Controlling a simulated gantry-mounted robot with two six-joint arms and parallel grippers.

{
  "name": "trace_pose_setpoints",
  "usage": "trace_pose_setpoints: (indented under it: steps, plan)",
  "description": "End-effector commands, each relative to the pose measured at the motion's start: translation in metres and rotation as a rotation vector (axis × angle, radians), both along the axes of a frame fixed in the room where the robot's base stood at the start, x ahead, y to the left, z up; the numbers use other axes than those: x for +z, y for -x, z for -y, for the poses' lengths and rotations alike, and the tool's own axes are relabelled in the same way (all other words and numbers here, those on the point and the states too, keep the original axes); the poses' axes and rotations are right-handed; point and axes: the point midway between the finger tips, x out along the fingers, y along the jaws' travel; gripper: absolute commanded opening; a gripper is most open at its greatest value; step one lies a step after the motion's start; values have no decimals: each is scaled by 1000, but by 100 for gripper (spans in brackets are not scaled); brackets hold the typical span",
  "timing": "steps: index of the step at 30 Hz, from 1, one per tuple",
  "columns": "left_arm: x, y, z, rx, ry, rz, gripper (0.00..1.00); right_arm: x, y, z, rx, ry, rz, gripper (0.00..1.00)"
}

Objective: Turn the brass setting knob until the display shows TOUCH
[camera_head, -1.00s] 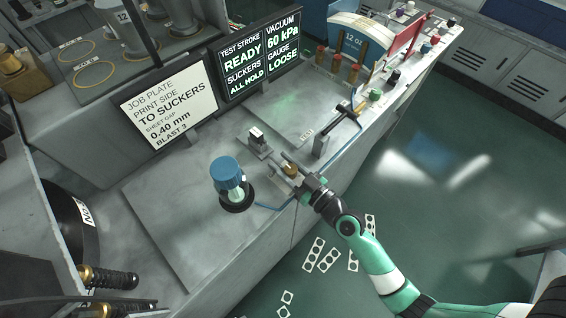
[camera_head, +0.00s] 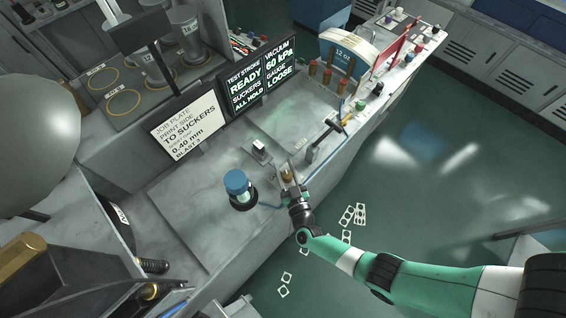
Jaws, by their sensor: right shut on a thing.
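The brass setting knob (camera_head: 287,174) is small and sits near the bench's front edge. My right gripper (camera_head: 288,178) is shut on it, with the fingers hiding part of it. A small grey block with a white face (camera_head: 259,147) stands just behind the knob. The dark display (camera_head: 281,64) at the back reads VACUUM 60 kPa, GAUGE LOOSE. The display panel beside it (camera_head: 243,86) reads TEST STROKE READY, SUCKERS ALL HOLD. My left gripper is out of view.
A white job plate card (camera_head: 188,124) leans behind. A black-handled tool on a post (camera_head: 322,136) stands to the right. Punched white sheets (camera_head: 347,216) lie on the floor. The bench front is open.

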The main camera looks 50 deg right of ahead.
Motion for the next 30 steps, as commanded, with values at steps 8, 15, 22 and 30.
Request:
trace_pose_setpoints:
  steps: [8, 15, 22, 30]
  plan:
    - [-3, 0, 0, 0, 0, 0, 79, 3, 0, 2, -156, 3, 9, 0]
    - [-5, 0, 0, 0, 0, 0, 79, 3, 3, 4, -215, 4, 6, 0]
    - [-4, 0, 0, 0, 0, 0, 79, 3, 3, 5, -224, 5, 4, 0]
    - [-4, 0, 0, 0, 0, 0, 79, 3, 3, 5, -223, 5, 4, 58]
